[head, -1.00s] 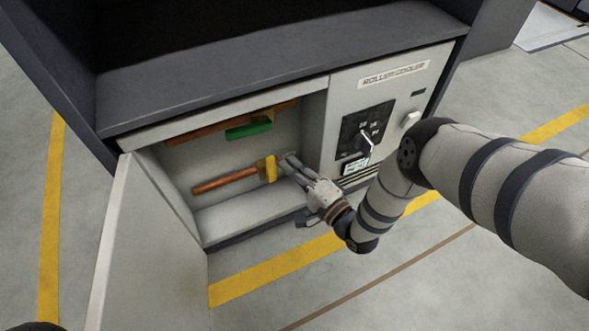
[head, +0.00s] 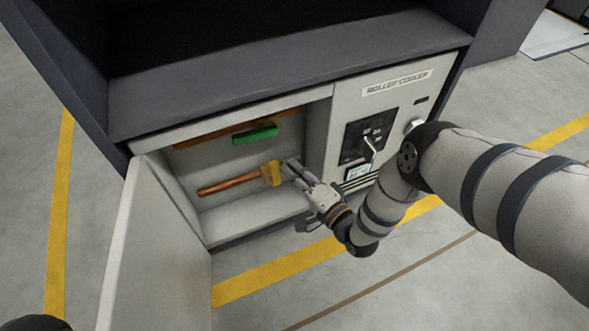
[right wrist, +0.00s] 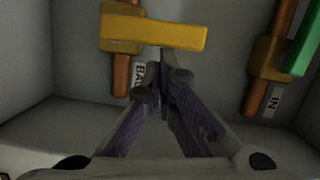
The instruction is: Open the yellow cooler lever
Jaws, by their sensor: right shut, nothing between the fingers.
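The yellow lever (head: 271,174) sits on a brass valve on the lower copper pipe inside the open cabinet. In the right wrist view the yellow lever (right wrist: 165,33) lies crosswise to its pipe. My right gripper (head: 287,163) reaches into the cabinet, just right of the lever. In the right wrist view my right gripper (right wrist: 165,68) is shut and empty, its tips close to the lever's long arm. I cannot tell whether they touch it. A label beside the pipe is partly hidden by the fingers. My left gripper is out of view.
A green lever (head: 255,134) is on the upper pipe. The cabinet door (head: 150,245) stands open at left. Right of the opening is the roller cooler panel (head: 368,135) with a small handle. The cabinet's side wall (head: 318,135) is close to my right gripper.

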